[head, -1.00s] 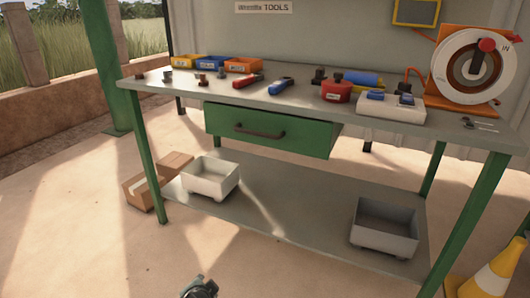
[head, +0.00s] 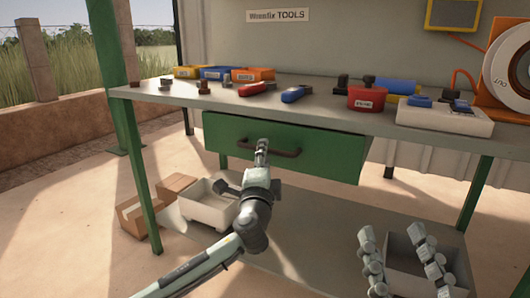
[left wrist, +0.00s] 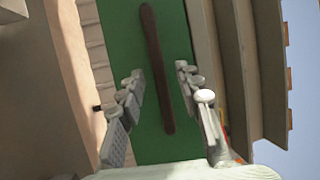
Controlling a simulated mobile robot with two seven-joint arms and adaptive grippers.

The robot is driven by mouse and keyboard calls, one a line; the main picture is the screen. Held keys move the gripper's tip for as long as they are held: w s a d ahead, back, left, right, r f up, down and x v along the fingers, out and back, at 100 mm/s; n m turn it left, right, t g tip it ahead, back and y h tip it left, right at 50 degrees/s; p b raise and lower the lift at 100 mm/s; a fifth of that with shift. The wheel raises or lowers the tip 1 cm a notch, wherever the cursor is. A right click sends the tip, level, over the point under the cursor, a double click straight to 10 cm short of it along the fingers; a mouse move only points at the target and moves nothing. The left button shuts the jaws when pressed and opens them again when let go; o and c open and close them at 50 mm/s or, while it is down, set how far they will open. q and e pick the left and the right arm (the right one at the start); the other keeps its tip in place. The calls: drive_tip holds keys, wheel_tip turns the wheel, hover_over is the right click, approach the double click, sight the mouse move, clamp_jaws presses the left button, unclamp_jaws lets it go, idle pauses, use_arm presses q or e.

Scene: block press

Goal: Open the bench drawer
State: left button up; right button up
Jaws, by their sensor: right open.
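The green bench drawer (head: 320,152) hangs under the bench top, with no inside of it showing. Its dark bar handle (head: 285,153) crosses the front. My left gripper (head: 262,147) is at the handle's left half, in front of the drawer. In the left wrist view my left gripper (left wrist: 159,73) is open. The handle (left wrist: 154,60) runs lengthwise between its fingertips, with a gap on both sides, before the green drawer front (left wrist: 118,40). I cannot tell how deep the handle sits between the fingers. My right gripper (head: 392,238) is open and empty, low at the right.
The bench top (head: 225,101) carries bins, tools and a red can (head: 366,99). On the lower shelf are a white bin (head: 205,210) and a grey bin (head: 400,262), the latter behind my right gripper. Cardboard boxes (head: 138,220) stand at the left bench leg.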

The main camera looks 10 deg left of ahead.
use_arm(q)
drive_tip(key=shift+x, duration=1.4)
clamp_jaws()
